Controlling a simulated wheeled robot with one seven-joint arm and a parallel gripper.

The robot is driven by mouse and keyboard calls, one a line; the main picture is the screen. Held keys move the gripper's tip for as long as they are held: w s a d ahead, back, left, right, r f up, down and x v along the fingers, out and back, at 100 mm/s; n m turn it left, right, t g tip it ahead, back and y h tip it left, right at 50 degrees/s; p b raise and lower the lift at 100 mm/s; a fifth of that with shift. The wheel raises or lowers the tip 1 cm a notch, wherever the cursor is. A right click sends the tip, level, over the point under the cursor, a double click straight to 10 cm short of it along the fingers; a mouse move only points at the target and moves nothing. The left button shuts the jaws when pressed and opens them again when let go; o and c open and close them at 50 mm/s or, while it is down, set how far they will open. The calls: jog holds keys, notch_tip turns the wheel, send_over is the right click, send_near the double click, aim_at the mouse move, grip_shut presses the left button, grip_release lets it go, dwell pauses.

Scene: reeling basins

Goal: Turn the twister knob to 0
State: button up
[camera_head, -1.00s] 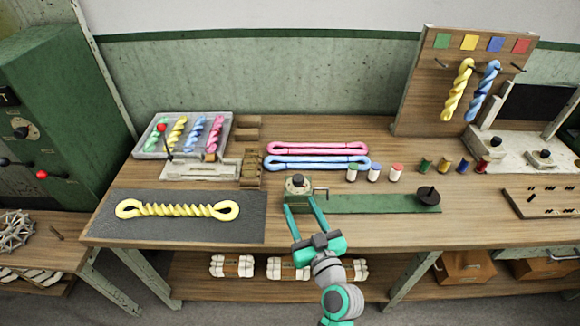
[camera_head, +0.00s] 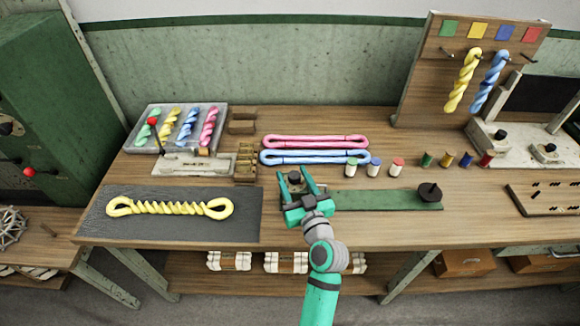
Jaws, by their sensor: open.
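The twister is a long green plate (camera_head: 375,200) lying on the bench, with a black disc (camera_head: 429,192) on a post at its right end. Its dark knob (camera_head: 294,176) is at the left end, on a pale block. My gripper (camera_head: 293,172) is open, with one green finger to the left of the knob and the other to the right in the picture. I cannot tell if either finger touches it. The gripper body hides the front of the block, and the knob's pointer and any dial marks are too small to read.
Pink (camera_head: 315,141) and blue (camera_head: 300,157) skeins lie just behind the knob. Several small spools stand behind the plate. A yellow twisted skein (camera_head: 170,207) lies on a dark mat (camera_head: 185,232) at left. A lever device (camera_head: 180,164) and a skein tray (camera_head: 136,139) stand behind the mat.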

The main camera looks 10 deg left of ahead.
jog(key=shift+x, duration=2.2)
jog(key=shift+w+d, duration=0.1)
jog(key=shift+d, duration=0.15)
jog(key=c, duration=1)
jog(key=shift+c, duration=0.2)
jog(key=shift+y, duration=0.3)
